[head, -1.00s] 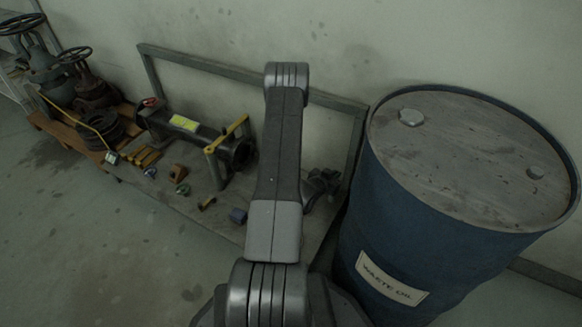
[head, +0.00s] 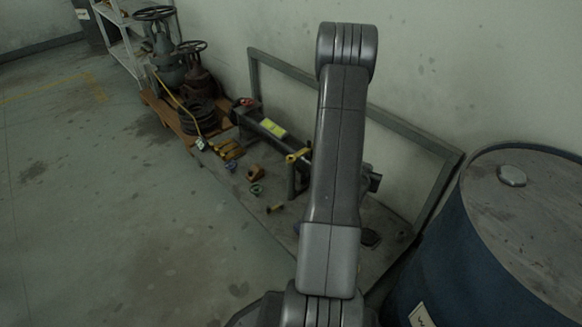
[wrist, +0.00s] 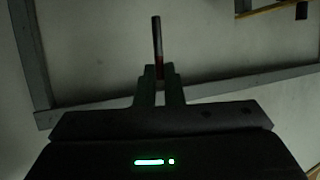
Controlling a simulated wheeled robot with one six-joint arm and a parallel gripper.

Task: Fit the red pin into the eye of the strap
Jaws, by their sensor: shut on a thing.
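In the wrist view my gripper (wrist: 160,88) is shut on a thin upright pin (wrist: 157,45). The pin is dark at the top and red lower down, just above the fingertips. It stands clear of anything else in that view. In the head view a yellow bar (head: 299,156) crosses a dark pipe-like body on a low board; I cannot tell whether it is the strap. The strap's eye cannot be made out. My gripper and the pin cannot be made out in the head view, where my arm covers part of the board.
A blue drum (head: 465,250) stands close on the right. A grey frame (head: 400,125) leans on the wall behind the board. Valves with handwheels (head: 160,50) stand at the back left. Small loose parts (head: 256,172) lie on the board. The floor at left is clear.

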